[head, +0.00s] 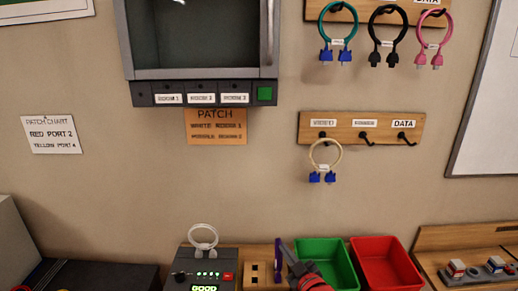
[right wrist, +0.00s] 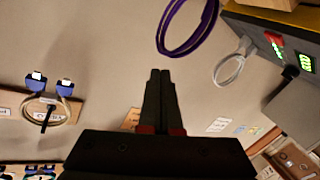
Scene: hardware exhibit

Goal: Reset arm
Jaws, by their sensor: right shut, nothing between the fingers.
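My right gripper (head: 284,246) shows at the bottom middle of the head view, close to the wooden block and the green bin. In the right wrist view its two dark fingers (right wrist: 160,75) are together with nothing between them. A purple cable loop (right wrist: 187,27) is beyond the fingertips there, apart from them. A narrow purple strip (head: 278,254) beside the gripper in the head view looks like the same loop edge-on. My left gripper is not in view.
A tester box (head: 208,276) reads GOOD, with a white cable loop (head: 203,238) at it. A green bin (head: 322,248) and red bin (head: 385,250) stand right of it. Hook boards (head: 310,125) with cables and a cabinet (head: 200,92) are on the wall.

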